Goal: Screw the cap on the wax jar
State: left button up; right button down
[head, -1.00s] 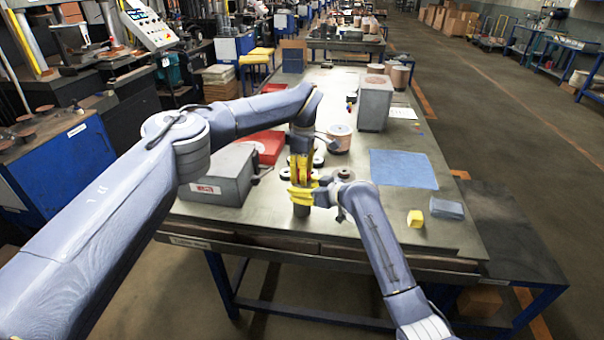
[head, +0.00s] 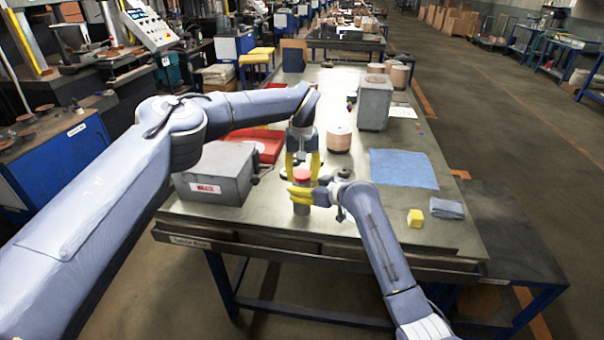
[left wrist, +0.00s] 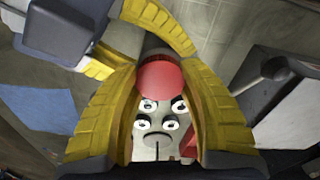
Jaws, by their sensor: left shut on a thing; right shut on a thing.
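The red cap (head: 302,174) sits at the top of the wax jar (head: 302,209), whose grey lower part shows below my right gripper. My left gripper (head: 302,172) points down from above and is shut on the cap. In the left wrist view the red cap (left wrist: 162,84) lies between its yellow fingers. My right gripper (head: 301,193) reaches in from the right, shut around the jar just under the cap. Its yellow fingers also show at the top of the left wrist view. The seam between cap and jar is hidden by the fingers.
A grey box (head: 216,174) stands left of the grippers, with a red tray (head: 262,145) behind it. A copper-coloured cylinder (head: 339,138) and a grey canister (head: 375,103) stand farther back. A blue mat (head: 404,168), yellow cube (head: 415,217) and grey-blue cloth (head: 447,208) lie right.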

pick_arm(q)
jog(key=o, duration=0.7)
jog(key=shift+r, duration=0.1)
jog(key=shift+r, duration=2.2)
jog(key=shift+o, duration=0.6)
